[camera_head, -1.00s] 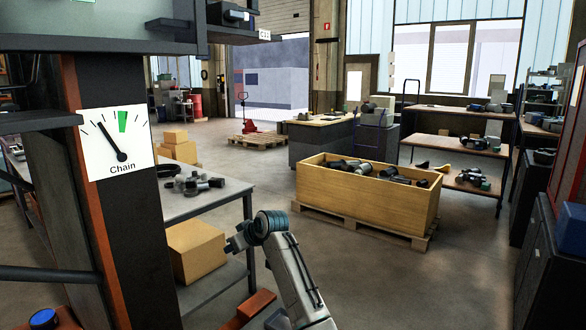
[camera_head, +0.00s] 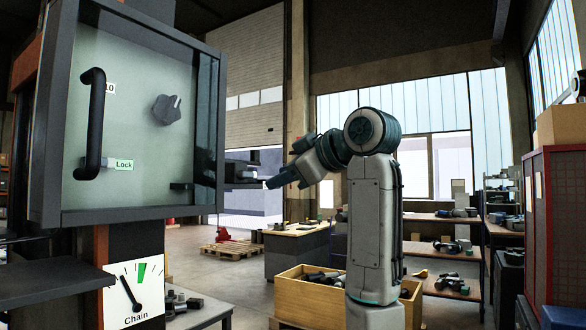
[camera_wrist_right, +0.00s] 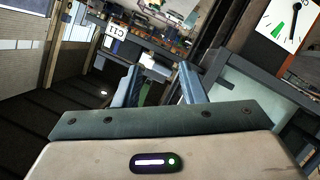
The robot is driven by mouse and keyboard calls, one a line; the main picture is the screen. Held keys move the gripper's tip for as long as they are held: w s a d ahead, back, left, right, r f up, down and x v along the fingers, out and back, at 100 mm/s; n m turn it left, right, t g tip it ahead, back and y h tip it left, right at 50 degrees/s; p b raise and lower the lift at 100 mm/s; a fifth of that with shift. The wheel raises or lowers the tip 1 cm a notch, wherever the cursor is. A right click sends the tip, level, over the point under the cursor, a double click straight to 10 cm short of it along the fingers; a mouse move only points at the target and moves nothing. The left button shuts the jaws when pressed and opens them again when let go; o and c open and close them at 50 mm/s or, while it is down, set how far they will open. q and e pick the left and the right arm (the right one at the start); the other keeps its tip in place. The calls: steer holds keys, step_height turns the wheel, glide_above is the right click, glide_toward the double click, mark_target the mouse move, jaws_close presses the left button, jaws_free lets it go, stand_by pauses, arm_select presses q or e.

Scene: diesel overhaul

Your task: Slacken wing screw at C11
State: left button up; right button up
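A white label reading C11 (camera_wrist_right: 115,32) shows in the right wrist view, upper left, on a dark frame. A small pale piece (camera_wrist_right: 148,57) shows beyond and between my fingertips. I cannot tell whether it is the wing screw. My right gripper (camera_wrist_right: 158,82) has its two grey-blue fingers apart, with nothing visibly clamped. In the head view, my right gripper (camera_head: 279,181) points left, near a dark fixture (camera_head: 242,170) beside the cabinet. The wing screw is not clearly visible there. My left gripper is not in view.
A glass-fronted cabinet (camera_head: 211,205) with a black handle (camera_head: 91,125), a grey knob (camera_head: 167,109) and a Lock label (camera_head: 123,164) fills the left. A Chain gauge (camera_head: 133,291) hangs below. A wooden crate (camera_head: 300,300) stands on the floor behind my arm.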

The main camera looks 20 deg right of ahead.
steer(key=w+m+g+y+b, duration=0.1)
steer(key=m+y, duration=0.2)
steer(key=m, duration=0.3)
steer(key=w+a+m+g+y+b, duration=0.1)
steer(key=m+y+b, duration=0.1)
steer(key=m, duration=0.4)
steer(key=w+m+g+y+b, duration=0.1)
steer(key=m+y, duration=0.2)
steer(key=m, duration=0.3)
steer(key=shift+w+a+r+y+b, duration=0.1)
steer(key=shift+a+r+y+b, duration=0.05)
steer(key=shift+a+y+b, duration=0.2)
steer(key=shift+w+a, duration=0.3)
steer(key=shift+a, duration=0.05)
steer(key=shift+d, duration=0.1)
